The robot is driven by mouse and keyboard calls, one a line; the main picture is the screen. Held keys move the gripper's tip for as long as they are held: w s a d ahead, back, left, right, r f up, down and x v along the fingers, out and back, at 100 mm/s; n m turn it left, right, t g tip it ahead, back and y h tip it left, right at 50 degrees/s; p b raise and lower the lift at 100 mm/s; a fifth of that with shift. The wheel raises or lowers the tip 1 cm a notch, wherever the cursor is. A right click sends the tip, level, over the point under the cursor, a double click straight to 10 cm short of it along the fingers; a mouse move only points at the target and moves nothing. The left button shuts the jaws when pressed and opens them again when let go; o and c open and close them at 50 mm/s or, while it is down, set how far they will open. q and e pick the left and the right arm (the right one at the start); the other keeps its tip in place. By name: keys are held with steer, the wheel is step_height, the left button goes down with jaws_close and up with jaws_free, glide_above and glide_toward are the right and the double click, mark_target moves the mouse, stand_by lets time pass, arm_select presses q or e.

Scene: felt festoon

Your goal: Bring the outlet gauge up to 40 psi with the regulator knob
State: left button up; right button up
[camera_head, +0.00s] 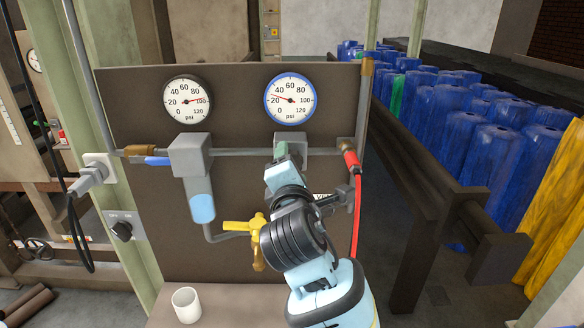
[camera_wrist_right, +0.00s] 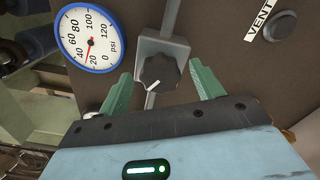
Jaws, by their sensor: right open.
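The blue-rimmed gauge (camera_head: 289,98) hangs upper right on the brown panel. Its red needle points left, close to 20; it also shows turned in the wrist view (camera_wrist_right: 90,38). The dark regulator knob (camera_wrist_right: 157,72) with a white mark sits on a grey block (camera_head: 292,140); my right gripper hides the knob in the head view. My right gripper (camera_wrist_right: 162,88) is open, its green fingers on either side of the knob in the wrist view, with gaps visible. It is in front of the block in the head view (camera_head: 283,152). My left gripper is not in view.
A black-rimmed gauge (camera_head: 187,99) has its needle near 100. A yellow valve handle (camera_head: 243,226) and a red hose (camera_head: 356,215) flank my right arm. A white cup (camera_head: 186,304) stands on the ledge below. A VENT label (camera_wrist_right: 263,20) is on the panel.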

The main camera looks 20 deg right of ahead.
steer(key=v, duration=0.7)
steer(key=shift+s, duration=0.4)
steer(key=shift+a, duration=0.15)
